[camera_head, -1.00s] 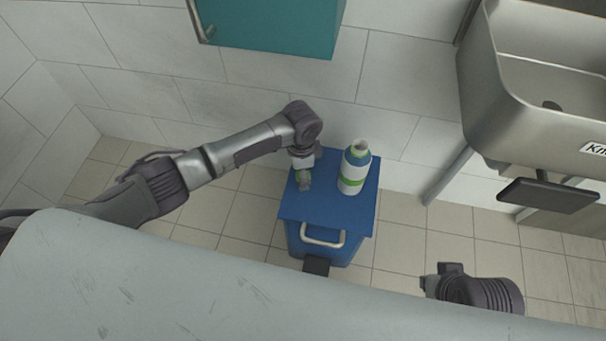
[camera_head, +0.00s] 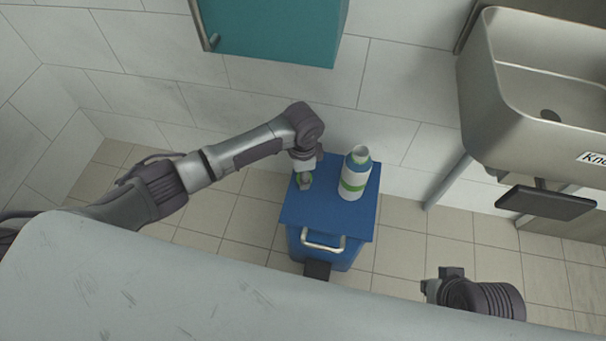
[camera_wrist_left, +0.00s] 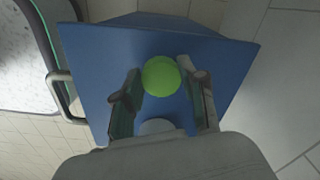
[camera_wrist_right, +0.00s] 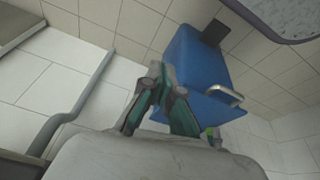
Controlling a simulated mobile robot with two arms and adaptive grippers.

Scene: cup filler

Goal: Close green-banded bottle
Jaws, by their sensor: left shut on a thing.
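The bottle (camera_head: 354,178) stands upright on the blue cabinet (camera_head: 318,214). It is white with a green band and a blue shoulder, and its mouth is uncovered in the head view. My left gripper (camera_head: 304,180) is just left of the bottle, over the cabinet top, apart from the bottle. It is shut on a round green cap (camera_wrist_left: 161,76), which sits between its fingers in the left wrist view. My right gripper (camera_wrist_right: 160,74) is away to the right of the cabinet, empty, its fingertips together. In the head view it is partly hidden.
The cabinet has a metal handle (camera_head: 322,243) on its front. A steel sink (camera_head: 515,130) is at the right with a dark panel (camera_head: 547,209) beneath. A teal wall cupboard (camera_head: 270,30) hangs above. Tiled floor is free around the blue cabinet.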

